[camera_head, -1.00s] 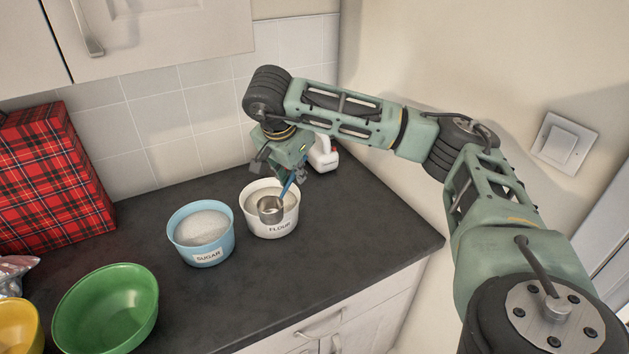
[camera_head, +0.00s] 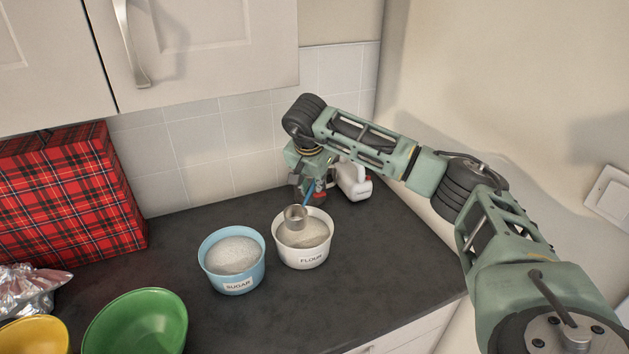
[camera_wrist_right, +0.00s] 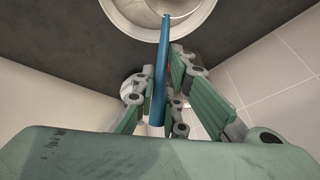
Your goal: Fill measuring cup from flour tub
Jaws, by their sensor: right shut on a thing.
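The white flour tub (camera_head: 303,259), labelled FLOUR, stands on the dark counter with pale flour (camera_head: 312,232) inside. My right gripper (camera_head: 309,189) is behind and above the tub, shut on the blue handle of the measuring cup (camera_head: 296,215). The metal cup is over the tub's opening, near the flour; I cannot tell whether it touches the flour or what it holds. In the right wrist view the blue handle (camera_wrist_right: 161,75) runs between the fingers toward the tub (camera_wrist_right: 212,32). My left gripper is not in view.
A blue sugar tub (camera_head: 236,278) stands just left of the flour tub. A green bowl (camera_head: 137,325), a yellow bowl (camera_head: 35,338), crumpled foil (camera_head: 30,287) and a red plaid box (camera_head: 75,190) are further left. A white bottle (camera_head: 353,181) stands behind the gripper. The front right counter is clear.

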